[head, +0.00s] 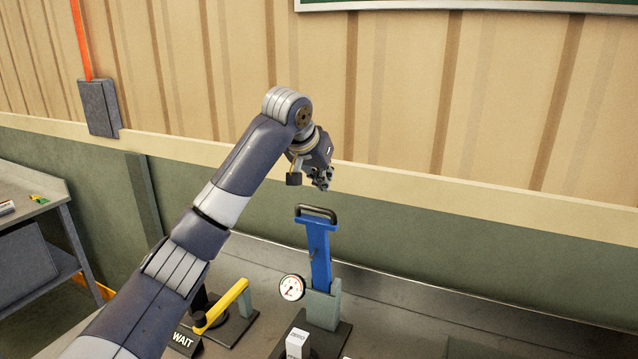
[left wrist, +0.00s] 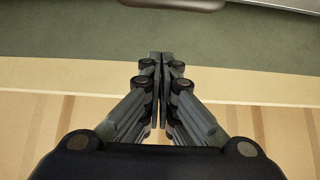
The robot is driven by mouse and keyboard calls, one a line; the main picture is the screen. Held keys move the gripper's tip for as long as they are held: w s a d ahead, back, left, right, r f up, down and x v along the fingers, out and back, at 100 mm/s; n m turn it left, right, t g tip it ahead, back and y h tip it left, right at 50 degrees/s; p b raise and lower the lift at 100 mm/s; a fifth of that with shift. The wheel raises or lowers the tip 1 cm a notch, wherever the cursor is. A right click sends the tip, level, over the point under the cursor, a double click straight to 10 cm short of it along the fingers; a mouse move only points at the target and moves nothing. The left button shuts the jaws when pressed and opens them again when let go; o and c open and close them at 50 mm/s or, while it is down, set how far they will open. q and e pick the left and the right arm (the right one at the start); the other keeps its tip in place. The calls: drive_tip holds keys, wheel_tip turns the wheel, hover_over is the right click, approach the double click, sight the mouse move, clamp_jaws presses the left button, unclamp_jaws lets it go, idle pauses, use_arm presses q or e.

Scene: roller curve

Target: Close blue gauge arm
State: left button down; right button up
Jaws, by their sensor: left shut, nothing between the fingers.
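The blue gauge arm (head: 319,252) stands nearly upright on its grey-green base (head: 323,307), with a black handle (head: 318,211) at its top. A round white dial gauge (head: 292,287) sits at the left of its foot. My left gripper (head: 324,184) is just above the black handle, apart from it in the head view. In the left wrist view its fingers (left wrist: 161,62) are together with nothing between them. A dark rounded bar, likely the handle (left wrist: 175,4), shows at the top edge of that view. My right gripper is out of view.
A yellow lever (head: 222,306) on a dark base stands left of the blue arm, partly behind my left arm. A "WAIT" sign (head: 183,341) and a small white block (head: 297,343) are near the front. A wall (head: 480,110) rises behind the bench. The bench right of the arm is largely clear.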

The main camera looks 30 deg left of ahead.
sight(319, 217)
use_arm(q)
drive_tip(key=shift+s+f+p, duration=0.9)
drive_tip(key=shift+s+f, duration=0.05)
drive_tip(key=shift+f, duration=0.3)
drive_tip(key=shift+s+f, duration=0.1)
drive_tip(key=shift+s, duration=0.15)
drive_tip(key=shift+w+d+f, duration=0.1)
drive_tip(key=shift+w+f, duration=0.05)
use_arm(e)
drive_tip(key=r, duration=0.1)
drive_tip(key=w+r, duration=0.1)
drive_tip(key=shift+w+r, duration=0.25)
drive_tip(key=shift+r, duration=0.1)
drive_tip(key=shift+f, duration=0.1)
